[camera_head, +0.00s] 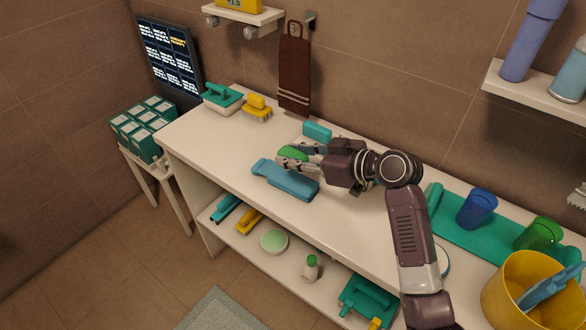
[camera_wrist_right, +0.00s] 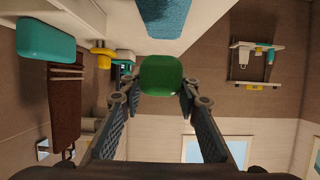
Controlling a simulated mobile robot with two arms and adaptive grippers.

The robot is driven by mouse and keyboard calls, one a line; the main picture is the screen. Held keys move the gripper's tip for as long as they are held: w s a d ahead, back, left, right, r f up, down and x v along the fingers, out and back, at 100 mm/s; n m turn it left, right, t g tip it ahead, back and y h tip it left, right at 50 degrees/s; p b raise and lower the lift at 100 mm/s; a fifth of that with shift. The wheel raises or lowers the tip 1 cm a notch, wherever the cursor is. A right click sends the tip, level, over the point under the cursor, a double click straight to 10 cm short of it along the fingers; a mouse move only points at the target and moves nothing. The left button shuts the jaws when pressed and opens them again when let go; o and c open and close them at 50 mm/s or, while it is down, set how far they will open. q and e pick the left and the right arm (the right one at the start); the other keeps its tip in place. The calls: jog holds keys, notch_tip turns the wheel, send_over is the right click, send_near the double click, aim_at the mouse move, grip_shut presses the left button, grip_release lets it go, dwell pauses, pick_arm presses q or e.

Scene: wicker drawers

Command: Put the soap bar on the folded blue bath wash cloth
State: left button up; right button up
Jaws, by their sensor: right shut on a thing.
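The soap bar (camera_head: 292,152) is a rounded green block. My right gripper (camera_head: 294,157) is shut on it, and it also shows between the two fingers in the right wrist view (camera_wrist_right: 162,75). The folded blue bath wash cloth (camera_head: 287,181) lies flat on the white counter, just in front of the gripper. A textured blue patch of the cloth (camera_wrist_right: 165,14) shows at the top of the right wrist view. The soap is close to the cloth's back side; whether it touches anything below is hidden. My left gripper is out of view.
A teal block (camera_head: 317,131) stands behind the gripper. A brown towel (camera_head: 294,72) hangs on the wall. Cups (camera_head: 477,208) and a yellow bucket (camera_head: 515,289) stand at right. The counter left of the cloth is clear.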

aim_at(293, 179)
notch_tip(293, 179, down, 5)
jog(key=shift+r, duration=0.1)
jog(key=shift+f, duration=0.25)
